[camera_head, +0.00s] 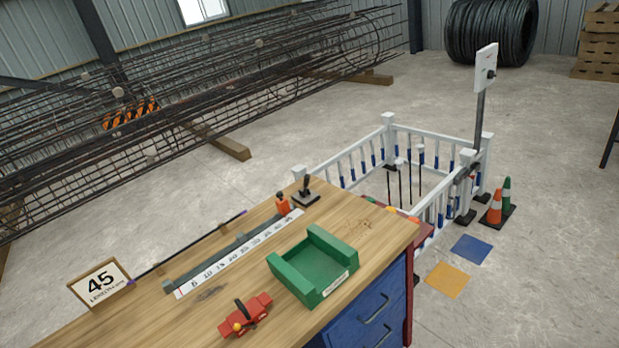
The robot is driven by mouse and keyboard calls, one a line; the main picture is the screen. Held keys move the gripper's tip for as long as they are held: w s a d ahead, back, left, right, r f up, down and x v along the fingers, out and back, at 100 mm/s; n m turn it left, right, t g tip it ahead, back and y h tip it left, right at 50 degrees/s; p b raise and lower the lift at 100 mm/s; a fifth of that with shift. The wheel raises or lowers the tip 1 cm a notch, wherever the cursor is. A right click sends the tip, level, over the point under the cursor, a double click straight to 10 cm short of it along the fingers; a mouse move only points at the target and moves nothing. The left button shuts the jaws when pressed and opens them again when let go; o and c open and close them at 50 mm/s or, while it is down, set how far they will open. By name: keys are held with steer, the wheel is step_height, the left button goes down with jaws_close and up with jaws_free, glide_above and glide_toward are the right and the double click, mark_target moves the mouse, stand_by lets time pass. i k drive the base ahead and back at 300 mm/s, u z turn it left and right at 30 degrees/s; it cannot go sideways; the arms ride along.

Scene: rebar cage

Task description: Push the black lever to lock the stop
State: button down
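A small black lever (306,184) stands up from a dark base at the far corner of the wooden workbench. An orange block with a dark knob, which looks like the stop (283,204), sits just left of the lever at the far end of a grey rail (222,248). A white numbered scale (240,254) lies along the rail. The lever's exact tilt is too small to tell. My gripper is not in view.
A white railing (352,168) stands behind; a rebar cage (200,85) lies at left.

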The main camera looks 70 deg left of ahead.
mark_target(307, 177)
steer(key=u, duration=0.4)
steer(key=i, duration=1.15)
steer(key=u, duration=1.25)
steer(key=i, duration=0.8)
steer(key=u, duration=0.6)
